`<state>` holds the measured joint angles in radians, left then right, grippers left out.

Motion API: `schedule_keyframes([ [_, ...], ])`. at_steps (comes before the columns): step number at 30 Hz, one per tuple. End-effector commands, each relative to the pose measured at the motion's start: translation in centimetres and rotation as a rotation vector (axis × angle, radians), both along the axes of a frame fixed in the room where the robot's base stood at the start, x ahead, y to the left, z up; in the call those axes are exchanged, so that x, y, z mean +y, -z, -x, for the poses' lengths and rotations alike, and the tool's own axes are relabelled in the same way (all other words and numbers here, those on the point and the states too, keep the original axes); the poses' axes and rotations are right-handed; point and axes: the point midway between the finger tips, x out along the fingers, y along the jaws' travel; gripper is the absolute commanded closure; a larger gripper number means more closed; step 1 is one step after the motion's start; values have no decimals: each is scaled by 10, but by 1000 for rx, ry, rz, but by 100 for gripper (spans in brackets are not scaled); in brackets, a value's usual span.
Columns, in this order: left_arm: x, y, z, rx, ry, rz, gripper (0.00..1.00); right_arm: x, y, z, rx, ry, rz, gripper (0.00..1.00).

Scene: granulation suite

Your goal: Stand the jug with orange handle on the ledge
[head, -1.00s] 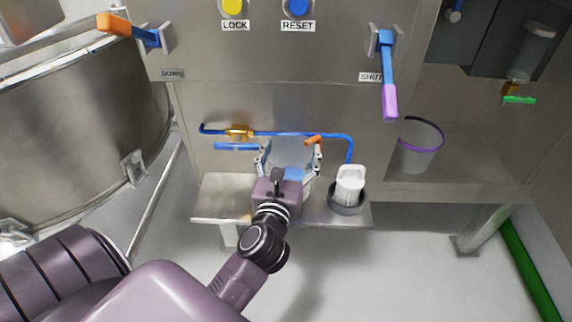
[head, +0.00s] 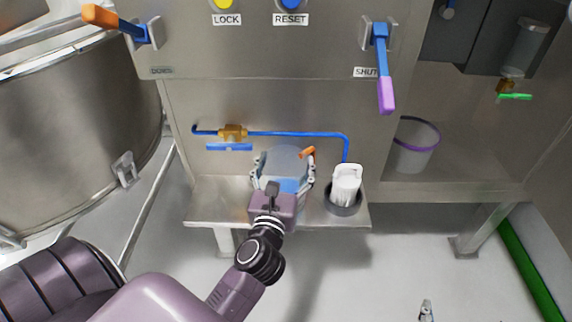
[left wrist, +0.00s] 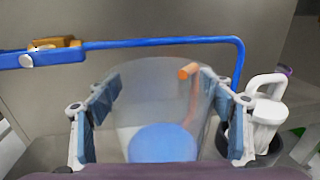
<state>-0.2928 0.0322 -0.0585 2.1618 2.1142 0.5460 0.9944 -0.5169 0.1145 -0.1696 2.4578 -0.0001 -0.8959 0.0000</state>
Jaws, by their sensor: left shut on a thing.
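The jug with orange handle (head: 286,160) is a clear, translucent vessel with blue in its lower part. My left gripper (head: 284,172) is shut on it, one finger on each side. The jug is upright or nearly so, over the steel ledge (head: 215,205); I cannot tell whether its base touches the ledge. In the left wrist view the jug (left wrist: 150,105) fills the space between the fingers, its orange handle at the upper right. A small grey tip at the bottom edge of the head view looks like my right gripper (head: 426,311); its fingers are mostly out of frame.
A white jug (head: 346,182) stands in a dark round holder (head: 344,207) on the ledge, close right of the held jug. A blue pipe (head: 290,133) with a brass valve (head: 232,132) runs along the wall behind. A purple-rimmed bucket (head: 413,150) stands further right. The ledge's left part is clear.

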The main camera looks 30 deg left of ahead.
Motion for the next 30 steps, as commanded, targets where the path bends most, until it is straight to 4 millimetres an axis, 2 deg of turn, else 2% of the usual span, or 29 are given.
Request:
schedule_keyframes([
  [16,0,1,0,-4,1,-1,84,2,-6,-5,-33,-2,-8,3],
  [17,0,2,0,0,0,0,23,2,-7,-5,-35,-2,-8,3],
  [21,0,2,0,0,0,0,8,2,-6,-5,-33,-2,-8,3],
  [30,0,2,0,0,0,1,8,2,-6,-4,-31,-3,-8,3],
])
